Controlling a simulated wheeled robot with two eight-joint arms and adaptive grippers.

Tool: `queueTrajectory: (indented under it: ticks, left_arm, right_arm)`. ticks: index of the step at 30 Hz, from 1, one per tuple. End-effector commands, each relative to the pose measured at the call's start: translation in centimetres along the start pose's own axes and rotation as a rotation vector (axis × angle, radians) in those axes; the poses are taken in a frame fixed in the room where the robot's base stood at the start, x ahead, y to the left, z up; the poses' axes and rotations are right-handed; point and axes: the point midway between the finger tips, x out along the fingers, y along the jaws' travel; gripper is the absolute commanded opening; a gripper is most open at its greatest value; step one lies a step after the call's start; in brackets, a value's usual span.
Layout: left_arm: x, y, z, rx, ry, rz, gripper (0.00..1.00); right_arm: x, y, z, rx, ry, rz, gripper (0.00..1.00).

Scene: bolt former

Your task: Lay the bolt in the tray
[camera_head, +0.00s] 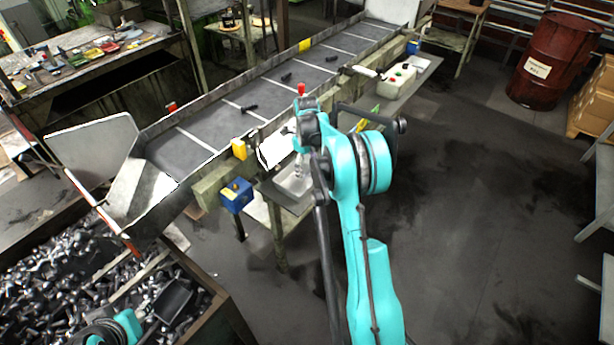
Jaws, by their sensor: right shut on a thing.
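My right gripper (300,158) is at the near side of the conveyor, partly hidden by my teal wrist. It is shut on a bolt (298,171), a small pale shape below it that is hard to make out. The shallow grey metal tray (291,187) lies directly below, on the bench beside the conveyor. My wrist covers its right part. I cannot tell whether the bolt touches the tray. My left gripper (168,300) is at the lower left, over a bin of metal parts; its fingers are unclear.
The conveyor (220,125) carries several dark bolts and has raised side rails. A large bin (232,322) full of metal parts stands below its chute. A red barrel (556,62) stands far right. The floor at right is clear.

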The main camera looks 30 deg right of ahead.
Motion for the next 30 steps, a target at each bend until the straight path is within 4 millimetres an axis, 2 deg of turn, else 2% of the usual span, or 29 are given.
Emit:
queueTrajectory:
  ticks: [7,29,30]
  left_arm:
    - [0.8,0.0,0.6,0.000,0.000,0.000,0.39]
    - [1.5,0.0,1.1,0.000,0.000,0.000,0.39]
    - [1.5,0.0,1.1,0.000,0.000,0.000,0.39]
  right_arm:
    - [3.5,0.0,-0.1,0.000,0.000,0.000,0.23]
    - [4.8,0.0,-0.1,0.000,0.000,0.000,0.23]
    - [4.7,0.0,-0.1,0.000,0.000,0.000,0.60]
